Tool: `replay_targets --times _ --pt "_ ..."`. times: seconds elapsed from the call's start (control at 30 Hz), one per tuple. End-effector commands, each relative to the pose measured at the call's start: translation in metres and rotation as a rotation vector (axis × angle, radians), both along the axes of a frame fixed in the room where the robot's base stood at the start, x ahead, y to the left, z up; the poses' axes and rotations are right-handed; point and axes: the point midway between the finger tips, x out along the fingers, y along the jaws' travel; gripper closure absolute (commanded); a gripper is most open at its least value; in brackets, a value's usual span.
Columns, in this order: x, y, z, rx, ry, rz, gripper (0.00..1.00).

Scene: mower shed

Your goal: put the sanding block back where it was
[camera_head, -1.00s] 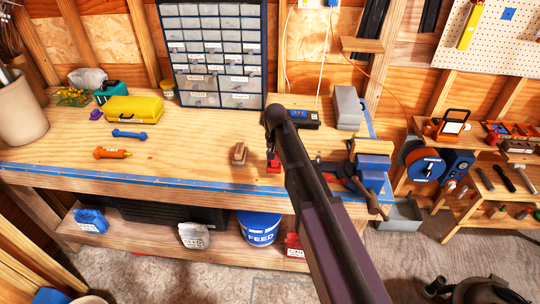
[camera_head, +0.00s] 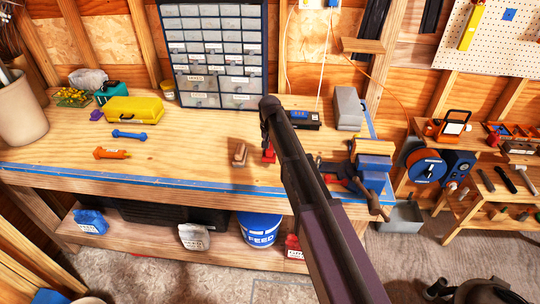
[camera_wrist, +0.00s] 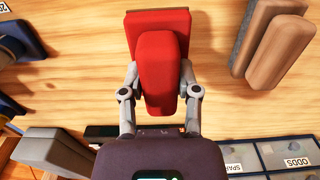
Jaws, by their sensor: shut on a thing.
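A red block with a rounded red grip (camera_wrist: 158,70), which may be the sanding block, sits between the two grey fingers of my gripper (camera_wrist: 160,88) in the wrist view. My gripper is shut on it. In the head view the red block (camera_head: 268,157) shows beside my arm, over the front middle of the workbench (camera_head: 190,155). I cannot tell whether it touches the bench. A brown wooden block with a grey layer (camera_head: 240,153) lies on the bench just left of it. This brown block is at the upper right in the wrist view (camera_wrist: 272,45). My arm hides part of the bench.
A drawer cabinet (camera_head: 218,50) stands at the back. A blue vise (camera_head: 370,172) is on the right, with a grey box (camera_head: 348,107) behind it. A yellow case (camera_head: 132,110), a blue tool (camera_head: 129,135) and an orange tool (camera_head: 111,153) lie left. Bare bench separates them from the brown block.

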Motion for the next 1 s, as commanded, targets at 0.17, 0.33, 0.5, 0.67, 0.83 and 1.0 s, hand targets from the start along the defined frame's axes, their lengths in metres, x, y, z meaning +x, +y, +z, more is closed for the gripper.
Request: replay_targets --times 0.17,0.33,0.5,0.67,0.83,1.0 --pt "-0.002 -0.001 -0.021 0.000 0.001 0.000 0.96" --pt "-0.001 -0.001 -0.032 0.000 0.001 -0.001 0.96" --pt "-0.001 -0.001 -0.035 0.000 0.001 -0.001 0.96" --pt "-0.001 -0.002 -0.034 0.000 0.001 -0.001 0.96" --pt "-0.001 -0.002 -0.035 0.000 0.001 -0.002 0.96" --pt "-0.001 -0.002 -0.038 0.000 0.000 -0.002 0.49"
